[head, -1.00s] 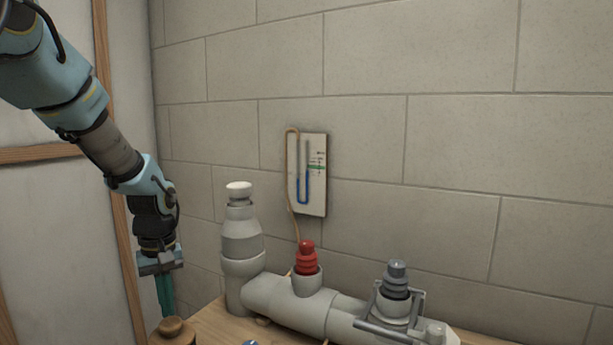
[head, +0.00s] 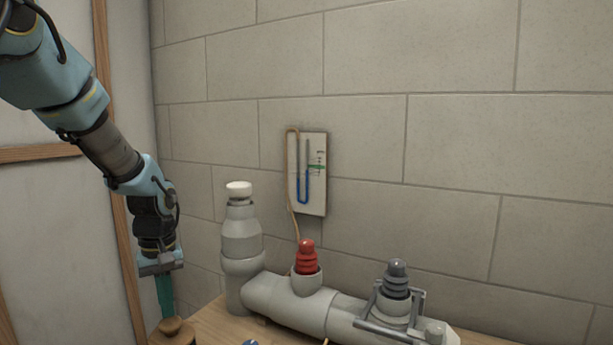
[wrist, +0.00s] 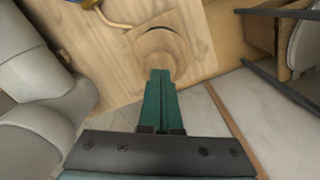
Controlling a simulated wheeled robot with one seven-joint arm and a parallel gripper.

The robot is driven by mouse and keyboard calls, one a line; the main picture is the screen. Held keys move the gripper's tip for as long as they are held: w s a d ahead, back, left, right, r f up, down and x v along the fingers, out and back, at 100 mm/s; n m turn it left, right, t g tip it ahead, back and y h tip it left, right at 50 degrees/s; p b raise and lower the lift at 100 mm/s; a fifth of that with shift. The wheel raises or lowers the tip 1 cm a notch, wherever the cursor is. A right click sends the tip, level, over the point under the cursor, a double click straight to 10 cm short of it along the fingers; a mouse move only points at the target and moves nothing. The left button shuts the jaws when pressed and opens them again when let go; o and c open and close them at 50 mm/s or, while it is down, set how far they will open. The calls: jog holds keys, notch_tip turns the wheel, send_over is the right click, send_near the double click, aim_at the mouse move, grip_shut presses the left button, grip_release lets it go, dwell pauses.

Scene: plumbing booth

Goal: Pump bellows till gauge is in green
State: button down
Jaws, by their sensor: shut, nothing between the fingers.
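My gripper (head: 167,317) is shut and empty, pointing down, with its teal fingers together. Its fingertips are at the round wooden knob (head: 175,327) of what looks like the bellows, at the lower left of the head view. In the wrist view the fingertips (wrist: 160,72) meet the round wooden top (wrist: 153,44), seemingly touching it. The gauge (head: 313,190) is a white wall board with a U-shaped tube of blue liquid and a green mark (head: 317,167) beside the right arm. The blue seems to stand higher in the right arm, about at the green mark; the exact level is small.
Grey pipework (head: 285,302) stands on the wooden bench (head: 205,322), with a white-capped riser (head: 241,235), a red plug (head: 306,258) and a grey plug (head: 397,275) in a clamp. An orange hose (head: 290,165) runs down from the gauge.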

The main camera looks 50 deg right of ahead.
aim_at(169, 321)
jog(key=shift+f+b, duration=1.1)
jog(key=shift+f, duration=0.75)
jog(key=shift+r+p, duration=1.65)
jog(key=shift+r, duration=0.35)
